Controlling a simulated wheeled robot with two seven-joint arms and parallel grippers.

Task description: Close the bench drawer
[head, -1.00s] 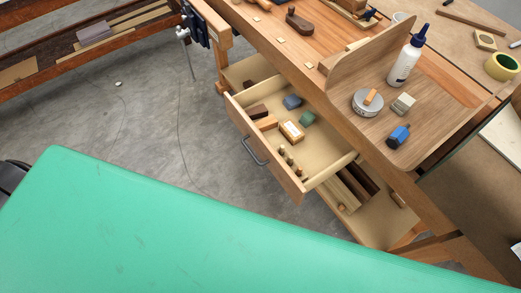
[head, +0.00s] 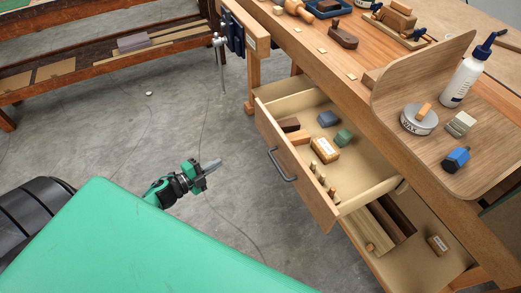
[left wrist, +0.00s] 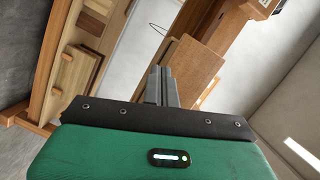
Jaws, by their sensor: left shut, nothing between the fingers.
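The bench drawer (head: 295,184) stands open under the workbench in the head view, pulled out toward me. Its wooden front carries a dark bar handle (head: 281,165). Inside lie a blue block, a green block, a labelled box and several small wooden pieces. My left gripper (head: 212,164) is shut and empty, out over the floor to the left of the handle and apart from it. In the left wrist view its shut fingers (left wrist: 158,84) point toward the wooden drawer front (left wrist: 191,72). My right gripper is not in view.
The workbench top (head: 335,62) holds a plane, a glue bottle (head: 467,75), a wax tin (head: 418,119) and other items. A lower shelf (head: 405,251) bears wood strips. Another bench with a shelf stands at the back left.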

